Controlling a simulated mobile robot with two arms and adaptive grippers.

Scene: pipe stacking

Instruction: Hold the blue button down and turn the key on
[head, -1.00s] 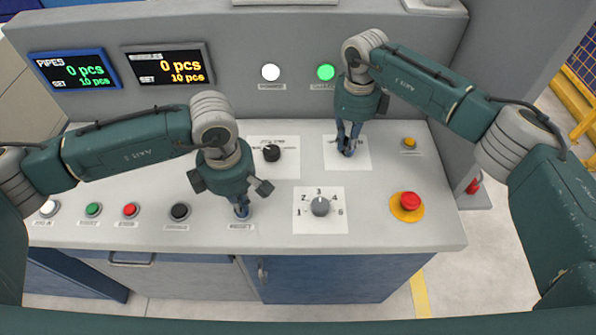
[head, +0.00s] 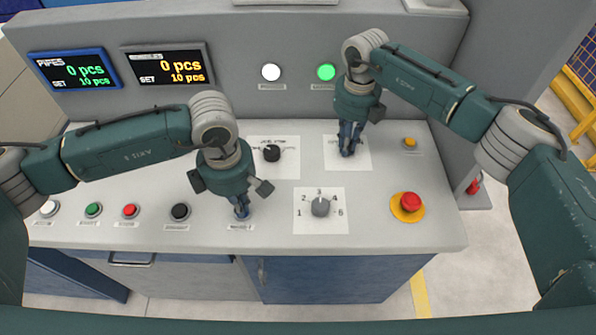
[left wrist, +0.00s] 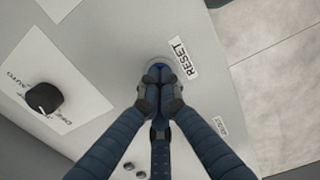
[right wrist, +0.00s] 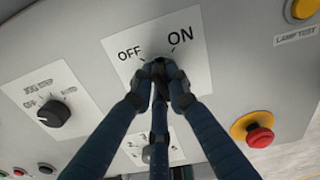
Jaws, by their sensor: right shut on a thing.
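The blue button (left wrist: 160,66) is labelled RESET and shows as a thin blue edge in the left wrist view. My left gripper (head: 241,213) has its fingertips drawn together on the button and covers most of it. How far the button is pressed cannot be told. The white OFF/ON key plate (head: 361,160) lies at the back right of the panel; its marks show in the right wrist view (right wrist: 186,70). My right gripper (head: 347,150) is shut on the key between these marks. The fingers hide the key, so its angle cannot be read.
A black selector knob (head: 271,153) is between the grippers, and a numbered dial (head: 320,206) is in front. A red emergency button (head: 408,202) and a yellow button (head: 409,143) are at the right. The green lamp (head: 326,72) is lit beside a white lamp (head: 271,72).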

